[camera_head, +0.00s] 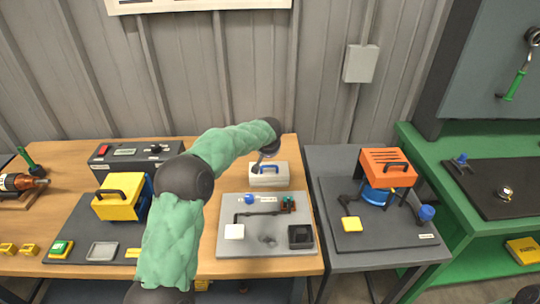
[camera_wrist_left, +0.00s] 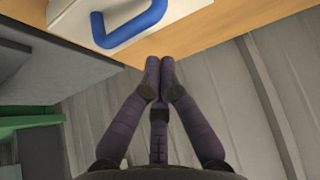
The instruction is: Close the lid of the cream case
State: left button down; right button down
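The cream case (camera_head: 268,180) stands at the back of the wooden table and has a blue handle (camera_head: 269,168). In the left wrist view the cream case (camera_wrist_left: 72,22) shows only in part at the upper left, with its blue handle (camera_wrist_left: 128,30) beside my fingers. I cannot tell clearly how far its lid stands open. My left gripper (camera_head: 262,160) is at the back edge of the case, by the handle. Its fingertips (camera_wrist_left: 160,65) are together with nothing seen between them. My right gripper does not show.
In front of the case lies a grey board (camera_head: 265,246) with small parts. A yellow case (camera_head: 118,203) and a dark instrument box (camera_head: 130,152) stand on the left. An orange case (camera_head: 387,168) stands on the grey table at right. The corrugated wall (camera_head: 260,60) is close behind.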

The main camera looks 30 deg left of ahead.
pick_arm(q)
jog(key=s+d+r+p, duration=0.1)
jog(key=s+d+r, duration=0.3)
jog(key=s, duration=0.3)
jog(key=shift+s+d, duration=0.25)
jog(key=shift+f, duration=0.1)
